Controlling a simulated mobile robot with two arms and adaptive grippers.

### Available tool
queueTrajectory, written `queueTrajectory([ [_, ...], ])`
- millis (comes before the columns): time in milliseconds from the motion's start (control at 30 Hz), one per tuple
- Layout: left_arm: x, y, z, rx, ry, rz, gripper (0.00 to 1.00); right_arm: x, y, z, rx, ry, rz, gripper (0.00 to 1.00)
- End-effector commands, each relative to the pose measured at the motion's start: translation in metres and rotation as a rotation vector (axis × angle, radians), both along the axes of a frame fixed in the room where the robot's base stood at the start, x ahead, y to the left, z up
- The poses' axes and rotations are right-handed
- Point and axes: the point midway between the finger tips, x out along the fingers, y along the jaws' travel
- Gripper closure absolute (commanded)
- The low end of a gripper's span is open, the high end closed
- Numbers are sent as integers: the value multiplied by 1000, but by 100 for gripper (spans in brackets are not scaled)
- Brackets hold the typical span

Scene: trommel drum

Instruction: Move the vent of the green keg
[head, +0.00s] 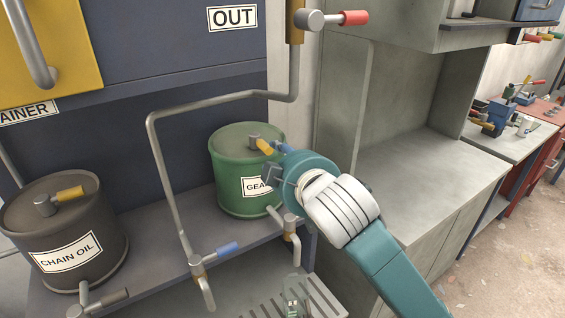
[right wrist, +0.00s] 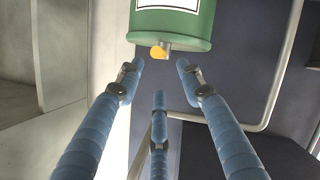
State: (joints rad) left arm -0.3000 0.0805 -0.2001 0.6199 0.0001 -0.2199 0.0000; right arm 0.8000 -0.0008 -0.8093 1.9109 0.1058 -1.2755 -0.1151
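The green keg (head: 232,182) stands upright on a dark shelf in the head view, its label partly hidden by my right gripper. Its vent, a grey stub with a yellow handle (head: 264,147), is on the lid. My right gripper (head: 275,158) is beside the keg's upper right, a blue finger close to the handle. In the right wrist view the keg (right wrist: 178,27) appears upside down at the top. The yellow handle (right wrist: 158,52) lies between the lines of the spread, empty fingers (right wrist: 160,68); contact is not visible. My left gripper is not in view.
A dark chain oil keg (head: 65,235) with its own yellow-handled vent stands at left. A grey pipe (head: 165,185) runs in front of the shelf to a blue-handled tap (head: 226,249). A slotted drip tray (head: 318,297) is below. A bare grey counter (head: 430,170) lies right.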

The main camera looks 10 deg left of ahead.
Motion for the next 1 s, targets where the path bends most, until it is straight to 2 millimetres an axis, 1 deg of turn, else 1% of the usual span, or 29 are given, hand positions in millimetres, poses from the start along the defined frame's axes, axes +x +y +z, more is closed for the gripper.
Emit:
queueTrajectory([
  [33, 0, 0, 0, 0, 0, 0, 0, -7, -4, 3, 1, -1, 1, 63],
  [100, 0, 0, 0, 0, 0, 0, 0, -14, -8, 6, 1, -1, 1, 63],
  [233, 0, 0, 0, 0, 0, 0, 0, -21, -12, 9, 1, -1, 1, 63],
  [800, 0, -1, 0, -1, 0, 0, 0, -23, -14, 8, 2, 4, -2, 63],
  [867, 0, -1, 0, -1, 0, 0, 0, -24, -18, 1, 10, 22, -9, 63],
  [900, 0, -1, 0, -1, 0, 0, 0, -24, -23, -8, 20, 43, -18, 63],
  [967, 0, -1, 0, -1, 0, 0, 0, -27, -35, -27, 42, 93, -43, 63],
  [1000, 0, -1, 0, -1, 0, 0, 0, -30, -46, -44, 60, 136, -66, 63],
])
